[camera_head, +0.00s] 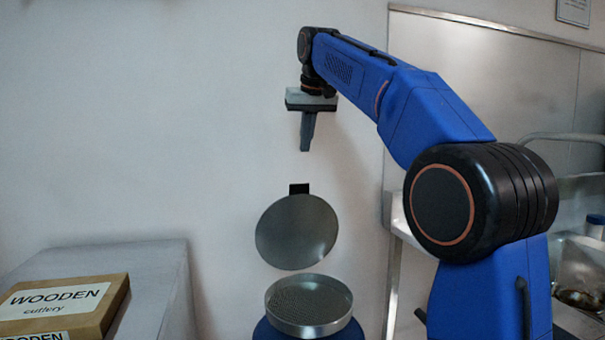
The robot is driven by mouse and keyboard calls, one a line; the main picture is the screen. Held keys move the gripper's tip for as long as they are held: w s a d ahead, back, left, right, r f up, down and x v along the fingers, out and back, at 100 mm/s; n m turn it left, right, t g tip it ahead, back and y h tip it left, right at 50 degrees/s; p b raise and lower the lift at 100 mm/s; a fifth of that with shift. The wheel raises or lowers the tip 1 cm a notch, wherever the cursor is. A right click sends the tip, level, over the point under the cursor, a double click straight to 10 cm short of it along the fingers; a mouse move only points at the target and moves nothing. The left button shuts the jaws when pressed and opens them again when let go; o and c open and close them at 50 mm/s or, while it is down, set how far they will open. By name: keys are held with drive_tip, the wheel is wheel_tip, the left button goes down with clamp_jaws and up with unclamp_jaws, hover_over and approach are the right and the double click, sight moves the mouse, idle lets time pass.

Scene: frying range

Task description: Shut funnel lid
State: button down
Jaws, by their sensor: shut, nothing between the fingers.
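The funnel lid (297,232) is a round grey metal disc. It stands open, tilted up behind the funnel, with a small black tab (299,188) at its top edge. The funnel (309,304) is a round metal pan with a perforated inside, seated on a blue body (265,331) that is mostly cut off by the bottom of the view. My gripper (305,148) points down, shut and empty. In the picture it is above the lid's tab, with a clear gap between them.
A box labelled wooden cutlery (65,304) lies on a grey cabinet (150,260) at the lower left. A metal rack (393,245) and jars (580,285) stand at the right, behind my arm. Bare wall (150,120) fills the left and back.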

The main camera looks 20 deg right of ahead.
sight(305, 184)
drive_tip(key=x, duration=1)
drive_tip(key=shift+s+f, duration=0.15)
drive_tip(key=shift+s, duration=1.65)
drive_tip(key=shift+s, duration=0.1)
